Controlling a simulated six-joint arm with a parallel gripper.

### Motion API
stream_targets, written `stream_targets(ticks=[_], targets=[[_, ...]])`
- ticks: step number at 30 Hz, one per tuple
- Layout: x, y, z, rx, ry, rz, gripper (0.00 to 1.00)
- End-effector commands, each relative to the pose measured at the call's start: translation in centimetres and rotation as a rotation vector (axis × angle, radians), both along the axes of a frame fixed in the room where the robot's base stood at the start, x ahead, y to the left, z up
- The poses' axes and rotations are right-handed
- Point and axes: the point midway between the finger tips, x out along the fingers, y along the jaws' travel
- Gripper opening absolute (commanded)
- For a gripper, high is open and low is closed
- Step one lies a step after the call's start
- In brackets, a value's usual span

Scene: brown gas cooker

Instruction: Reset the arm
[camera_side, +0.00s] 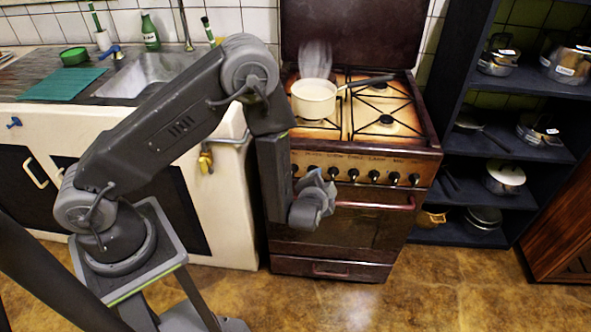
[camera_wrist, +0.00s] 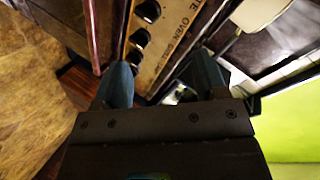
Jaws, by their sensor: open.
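My gripper (camera_side: 328,180) hangs in front of the brown gas cooker (camera_side: 330,236), near its knob row, in the side view. In the wrist view my gripper (camera_wrist: 160,82) shows two dark fingers spread apart with nothing between them. Black knobs (camera_wrist: 142,40) on the cooker's front panel lie just beyond the fingers. My arm bends up from its base, over the counter, and down to the cooker front.
A red oven handle (camera_side: 375,204) is close to my gripper. The sink (camera_side: 150,72) is left and a dark pot shelf (camera_side: 505,137) right. The floor (camera_side: 450,290) in front is clear.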

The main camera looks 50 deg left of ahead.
Motion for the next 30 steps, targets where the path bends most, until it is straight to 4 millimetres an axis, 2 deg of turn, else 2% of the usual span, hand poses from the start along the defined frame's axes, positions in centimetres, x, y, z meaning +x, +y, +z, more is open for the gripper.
stream_targets(ticks=[1, 7, 11, 14, 17, 21, 25, 30], targets=[[0.9, -0.6, 2.3, -0.101, -0.019, -0.011, 0.66], [1.9, -3.1, 9.8, -0.446, -0.016, -0.079, 0.66], [0.8, -4.2, 14.7, -0.619, 0.013, -0.127, 0.66], [-0.9, -4.7, 18.4, -0.722, 0.047, -0.157, 0.66], [-3.3, -4.9, 21.6, -0.800, 0.092, -0.178, 0.66], [-7.6, -4.4, 25.2, -0.866, 0.162, -0.181, 0.66], [-12.3, -3.3, 27.5, -0.889, 0.230, -0.149, 0.66], [-18.6, -1.3, 29.1, -0.880, 0.300, -0.053, 0.66]])
